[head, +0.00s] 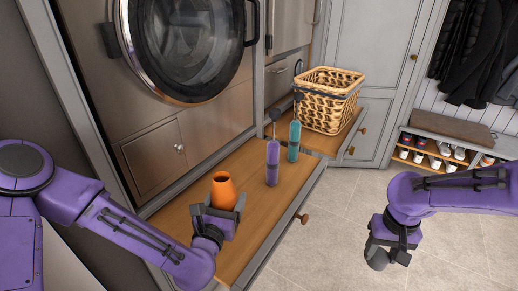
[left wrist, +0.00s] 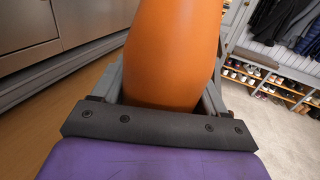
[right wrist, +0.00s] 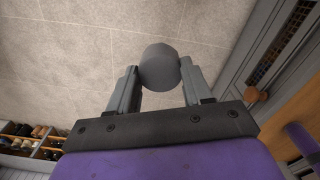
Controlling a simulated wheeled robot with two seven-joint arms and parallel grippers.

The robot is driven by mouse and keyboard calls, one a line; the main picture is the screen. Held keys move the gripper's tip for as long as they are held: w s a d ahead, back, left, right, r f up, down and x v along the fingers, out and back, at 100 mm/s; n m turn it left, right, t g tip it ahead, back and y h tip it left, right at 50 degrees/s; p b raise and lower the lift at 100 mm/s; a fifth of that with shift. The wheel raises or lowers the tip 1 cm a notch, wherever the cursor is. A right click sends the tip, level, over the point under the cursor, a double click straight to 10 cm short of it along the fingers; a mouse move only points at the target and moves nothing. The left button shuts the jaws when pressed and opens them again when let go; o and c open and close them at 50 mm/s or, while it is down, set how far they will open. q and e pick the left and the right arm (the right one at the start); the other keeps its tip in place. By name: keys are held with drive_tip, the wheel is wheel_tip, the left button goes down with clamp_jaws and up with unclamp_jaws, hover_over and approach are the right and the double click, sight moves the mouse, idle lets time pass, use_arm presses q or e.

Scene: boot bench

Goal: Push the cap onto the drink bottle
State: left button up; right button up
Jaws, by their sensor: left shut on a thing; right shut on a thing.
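The orange drink bottle (head: 223,190) stands upright on the wooden bench top, and its orange body fills the left wrist view (left wrist: 175,55). My left gripper (head: 222,212) is shut around the lower part of the bottle. My right gripper (head: 382,254) is over the floor to the right of the bench, well apart from the bottle. It is shut on a round grey cap (head: 376,260), which also shows between the fingertips in the right wrist view (right wrist: 159,67). The bottle's top shows no cap on it.
A purple bottle (head: 272,163) and a teal bottle (head: 294,141) with dark tops stand farther back on the bench (head: 255,215). A wicker basket (head: 328,103) stands behind them. A washing machine front (head: 180,50) borders the left. The floor (head: 335,230) at right is clear.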

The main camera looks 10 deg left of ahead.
use_arm(q)
drive_tip(key=s+d+r, duration=0.1)
drive_tip(key=d, duration=0.8)
drive_tip(key=s+d+r, duration=0.1)
drive_tip(key=d, duration=0.9)
drive_tip(key=shift+d+r, duration=0.3)
drive_tip(key=shift+r, duration=0.05)
drive_tip(key=shift+s, duration=0.1)
use_arm(e)
drive_tip(key=shift+a, duration=0.1)
drive_tip(key=w+a+r+n, duration=0.1)
drive_tip(key=w+a+r, duration=0.35)
drive_tip(key=a, duration=0.25)
drive_tip(key=w+a+r+n, duration=0.1)
drive_tip(key=w+a+r, duration=0.35)
drive_tip(key=a, duration=0.25)
drive_tip(key=s+a+r+n, duration=0.1)
drive_tip(key=a+r+n, duration=0.35)
drive_tip(key=r, duration=0.75)
drive_tip(key=s+a+r+n, duration=0.1)
drive_tip(key=s+r+n, duration=0.5)
drive_tip(key=s+n, duration=0.1)
drive_tip(key=shift+s+r+n, duration=0.25)
drive_tip(key=shift+s+n, duration=0.05)
drive_tip(key=shift+n, duration=0.45)
